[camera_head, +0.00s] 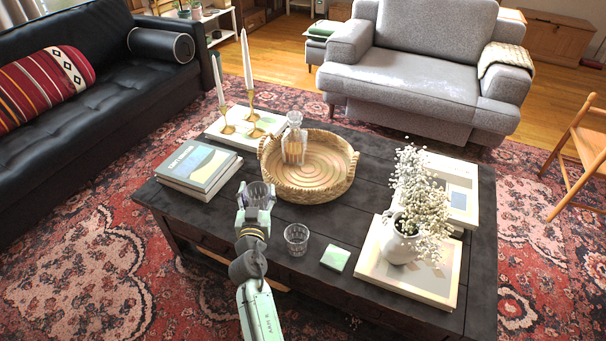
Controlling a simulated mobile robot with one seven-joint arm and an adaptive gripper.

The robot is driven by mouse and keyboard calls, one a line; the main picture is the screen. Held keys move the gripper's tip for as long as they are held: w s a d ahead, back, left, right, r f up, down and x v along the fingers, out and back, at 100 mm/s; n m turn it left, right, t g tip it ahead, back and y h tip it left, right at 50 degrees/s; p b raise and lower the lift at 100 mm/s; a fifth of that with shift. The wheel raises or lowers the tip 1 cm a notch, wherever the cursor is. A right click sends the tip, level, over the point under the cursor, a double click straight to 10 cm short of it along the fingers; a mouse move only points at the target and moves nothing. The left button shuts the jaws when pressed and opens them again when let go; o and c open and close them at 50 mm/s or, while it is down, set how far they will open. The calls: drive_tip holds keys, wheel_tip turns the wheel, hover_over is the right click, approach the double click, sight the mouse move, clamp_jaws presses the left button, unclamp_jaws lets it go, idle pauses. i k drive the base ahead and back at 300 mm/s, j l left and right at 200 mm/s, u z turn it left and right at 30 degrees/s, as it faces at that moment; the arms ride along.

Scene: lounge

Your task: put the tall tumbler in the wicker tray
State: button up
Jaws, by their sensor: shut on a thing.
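My gripper (256,206) is shut on a clear glass tumbler (258,193), which is upright between the fingers. They are over the near left part of the dark coffee table, just left of and nearer than the wicker tray. I cannot tell whether the tumbler's base touches the table. The round wicker tray (318,195) sits at the table's middle and has raised handles. A glass decanter (294,138) with amber liquid stands in its back left part. The tray's right side is bare.
A shorter glass (297,238) and a green-topped coaster (335,258) are right of my gripper. Books (197,166) lie to its left. Candlesticks (253,118) stand behind. A white flower vase (400,238) stands on a book at right.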

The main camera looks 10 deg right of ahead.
sight(323, 183)
drive_tip(key=l, duration=0.75)
drive_tip(key=i+l, duration=0.15)
drive_tip(key=i, duration=0.15)
drive_tip(key=i+l, duration=0.1)
drive_tip(key=i, duration=0.2)
drive_tip(key=l+z, duration=0.05)
